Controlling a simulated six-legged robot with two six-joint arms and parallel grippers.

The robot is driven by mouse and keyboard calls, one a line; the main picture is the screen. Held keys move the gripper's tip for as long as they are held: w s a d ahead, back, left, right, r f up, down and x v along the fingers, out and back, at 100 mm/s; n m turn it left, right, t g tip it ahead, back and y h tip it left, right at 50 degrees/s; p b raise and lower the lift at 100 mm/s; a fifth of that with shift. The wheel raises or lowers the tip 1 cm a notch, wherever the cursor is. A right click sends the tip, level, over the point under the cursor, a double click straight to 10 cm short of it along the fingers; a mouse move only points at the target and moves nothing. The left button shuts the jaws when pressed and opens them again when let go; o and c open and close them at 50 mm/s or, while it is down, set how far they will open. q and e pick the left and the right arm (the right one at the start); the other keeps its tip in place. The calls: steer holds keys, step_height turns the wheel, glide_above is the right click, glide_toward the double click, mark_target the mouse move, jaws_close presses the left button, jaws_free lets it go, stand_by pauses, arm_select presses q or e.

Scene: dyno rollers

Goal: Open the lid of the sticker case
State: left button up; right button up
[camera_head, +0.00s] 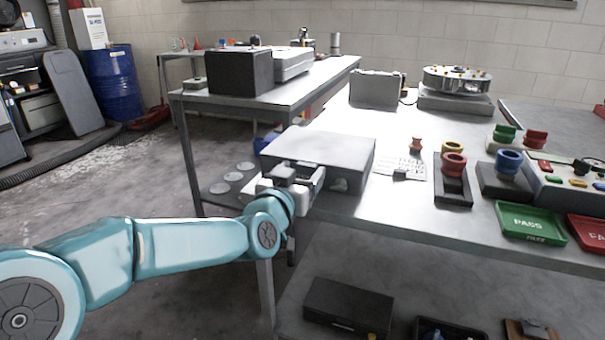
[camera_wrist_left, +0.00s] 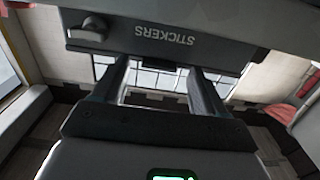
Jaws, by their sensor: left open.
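The sticker case (camera_head: 325,148) is a grey box at the left front corner of the workbench, and its lid looks closed. In the left wrist view its dark front face (camera_wrist_left: 220,42) spans the top, with the word STICKERS and a rounded latch-like knob (camera_wrist_left: 88,30). My left gripper (camera_head: 303,178) is at the case's front left. In the left wrist view my left gripper (camera_wrist_left: 158,66) has its two fingers apart, with nothing between them. The fingertips reach the case's edge; I cannot tell whether they touch it. My right gripper is not in view.
To the right of the case are a white card (camera_head: 400,167), rollers in stands (camera_head: 453,185), a green PASS tray (camera_head: 530,222) and a control box (camera_head: 575,190). A grey case (camera_head: 376,88) stands behind. Dark boxes (camera_head: 347,305) lie on the lower shelf.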

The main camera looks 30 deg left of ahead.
arm_select(q)
steer(key=shift+w+a, duration=0.15)
steer(key=shift+w, duration=0.55)
